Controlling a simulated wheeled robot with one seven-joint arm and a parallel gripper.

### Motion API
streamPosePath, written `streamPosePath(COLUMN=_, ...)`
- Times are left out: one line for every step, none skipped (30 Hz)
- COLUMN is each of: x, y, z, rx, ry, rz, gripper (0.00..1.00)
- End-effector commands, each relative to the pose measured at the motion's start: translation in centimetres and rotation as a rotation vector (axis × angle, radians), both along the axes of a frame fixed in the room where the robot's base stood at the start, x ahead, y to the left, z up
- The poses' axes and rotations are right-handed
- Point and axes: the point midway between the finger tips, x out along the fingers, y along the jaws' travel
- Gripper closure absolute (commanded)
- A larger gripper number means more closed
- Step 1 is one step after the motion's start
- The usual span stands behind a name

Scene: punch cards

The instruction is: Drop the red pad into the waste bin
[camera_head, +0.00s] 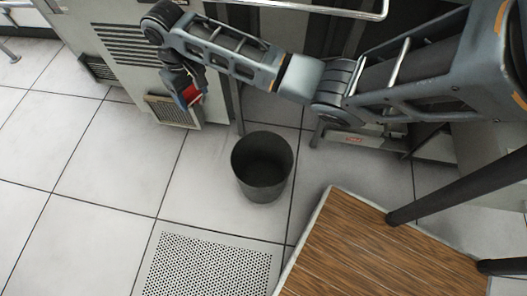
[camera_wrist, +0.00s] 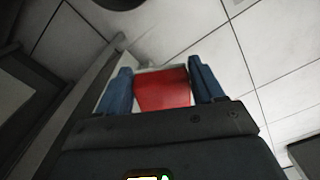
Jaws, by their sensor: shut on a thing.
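The red pad (camera_wrist: 163,90) is between the two blue fingers of my gripper (camera_wrist: 162,88) in the wrist view, and the fingers are shut on it. In the head view the red pad (camera_head: 190,93) shows as a small red patch at the end of my gripper (camera_head: 188,97), up and to the left of the waste bin. The waste bin (camera_head: 262,187) is a dark, round, open-topped bin standing upright on the floor. Its inside looks dark and empty. In the wrist view a dark round shape, likely the bin (camera_wrist: 120,3), is cut off at the top edge.
A grey cabinet with louvres (camera_head: 130,45) stands behind my gripper, with a vented box (camera_head: 172,110) low at its side. A wooden-topped surface (camera_head: 375,250) lies at the lower right. A perforated floor tile (camera_head: 205,267) is in front of the bin. The tiled floor at left is clear.

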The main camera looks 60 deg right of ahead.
Motion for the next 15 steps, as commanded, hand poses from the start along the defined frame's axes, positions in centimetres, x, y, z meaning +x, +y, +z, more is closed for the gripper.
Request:
streamPosePath(x=-1.1, y=-1.0, z=-4.0, rx=0.008, ry=0.005, rz=-0.023, gripper=0.61)
streamPosePath(x=-1.7, y=-1.6, z=-5.4, rx=0.009, ry=0.005, rz=-0.034, gripper=0.61)
streamPosePath(x=-2.6, y=-2.5, z=-7.1, rx=0.009, ry=0.005, rz=-0.045, gripper=0.61)
streamPosePath(x=-3.2, y=-3.1, z=-8.4, rx=0.009, ry=0.005, rz=-0.055, gripper=0.61)
streamPosePath(x=-3.9, y=-3.7, z=-9.7, rx=0.009, ry=0.005, rz=-0.063, gripper=0.61)
streamPosePath(x=-5.0, y=-4.3, z=-11.4, rx=0.008, ry=0.004, rz=-0.074, gripper=0.61)
streamPosePath(x=-5.8, y=-4.8, z=-12.7, rx=0.008, ry=0.004, rz=-0.081, gripper=0.61)
streamPosePath(x=-6.6, y=-5.3, z=-14.0, rx=0.008, ry=0.004, rz=-0.089, gripper=0.61)
streamPosePath(x=-7.8, y=-5.8, z=-15.7, rx=0.008, ry=0.005, rz=-0.098, gripper=0.61)
streamPosePath(x=-8.6, y=-6.2, z=-16.9, rx=0.007, ry=0.004, rz=-0.104, gripper=0.61)
streamPosePath(x=-9.5, y=-6.6, z=-18.1, rx=0.008, ry=0.004, rz=-0.110, gripper=0.61)
streamPosePath(x=-10.7, y=-7.0, z=-19.6, rx=0.008, ry=0.004, rz=-0.116, gripper=0.61)
streamPosePath(x=-11.6, y=-7.3, z=-20.7, rx=0.007, ry=0.003, rz=-0.121, gripper=0.61)
streamPosePath(x=-12.4, y=-7.5, z=-21.6, rx=0.006, ry=0.003, rz=-0.126, gripper=0.61)
streamPosePath(x=-13.4, y=-7.8, z=-22.8, rx=0.005, ry=0.002, rz=-0.130, gripper=0.61)
